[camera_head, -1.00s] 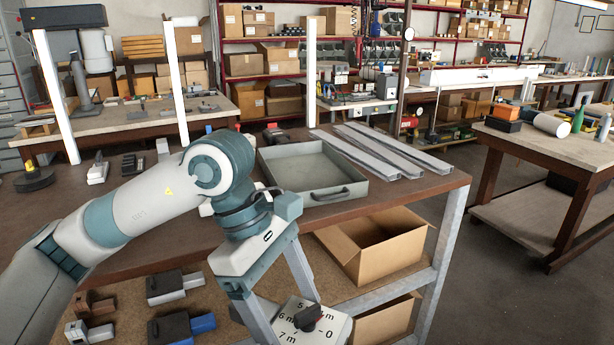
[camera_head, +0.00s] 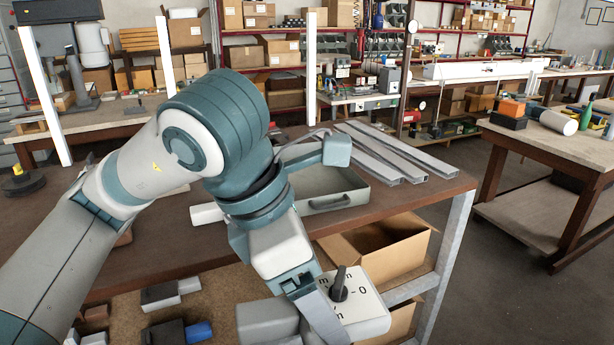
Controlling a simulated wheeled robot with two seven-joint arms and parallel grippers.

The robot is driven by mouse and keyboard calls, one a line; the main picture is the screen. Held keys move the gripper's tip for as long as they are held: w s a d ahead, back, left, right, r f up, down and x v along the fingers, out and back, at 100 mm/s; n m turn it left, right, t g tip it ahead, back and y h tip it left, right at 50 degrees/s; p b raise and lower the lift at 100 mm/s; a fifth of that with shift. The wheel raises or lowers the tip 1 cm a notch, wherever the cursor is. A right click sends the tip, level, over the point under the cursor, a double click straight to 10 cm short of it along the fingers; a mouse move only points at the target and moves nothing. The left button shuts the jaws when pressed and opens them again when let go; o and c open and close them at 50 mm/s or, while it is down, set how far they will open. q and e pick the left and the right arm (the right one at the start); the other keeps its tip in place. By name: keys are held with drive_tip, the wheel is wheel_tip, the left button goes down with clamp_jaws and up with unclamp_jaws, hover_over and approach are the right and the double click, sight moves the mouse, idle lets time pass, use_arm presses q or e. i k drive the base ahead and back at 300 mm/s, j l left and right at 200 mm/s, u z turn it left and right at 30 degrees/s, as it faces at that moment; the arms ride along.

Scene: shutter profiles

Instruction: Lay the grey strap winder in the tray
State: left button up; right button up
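The tray (camera_head: 352,199) is a grey, shallow open box with a front handle on the bench, behind my wrist. My arm hides its left part. My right gripper is not in view.
Long grey profiles (camera_head: 385,150) lie right of the tray. An open cardboard box (camera_head: 395,255) sits on the shelf below the bench. Several small latch-like parts (camera_head: 170,293) lie lower left. A dark round-based item (camera_head: 22,182) stands far left. Another table (camera_head: 555,145) stands at right.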

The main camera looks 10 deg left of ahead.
sight(317, 192)
drive_tip(key=i, duration=1.3)
